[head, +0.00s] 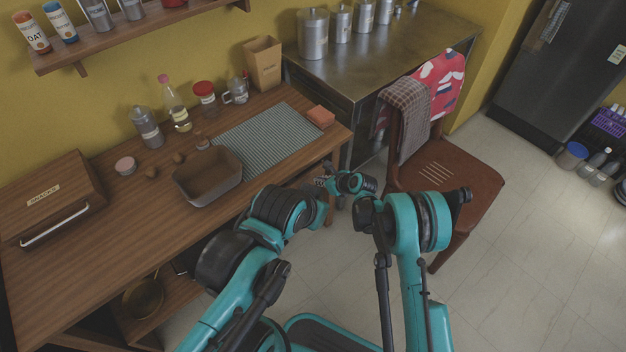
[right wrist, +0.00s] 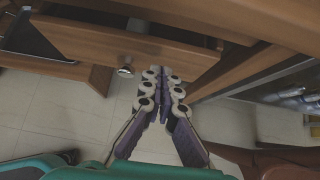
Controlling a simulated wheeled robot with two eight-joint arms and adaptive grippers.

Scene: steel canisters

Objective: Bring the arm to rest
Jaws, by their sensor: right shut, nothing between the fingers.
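My right gripper (head: 323,182) is in front of the wooden table's right front corner. In the right wrist view its fingers (right wrist: 163,82) are together with nothing between them, below and in front of the table's wooden edge. My right arm is folded, its elbow in front of the brown chair. My left arm comes in from the left and bends near the table's front edge; its gripper cannot be made out. Several steel canisters (head: 313,34) stand in a row on the metal counter (head: 400,52), well away from both arms.
A brown chair (head: 445,185) with cloths stands close on the right.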

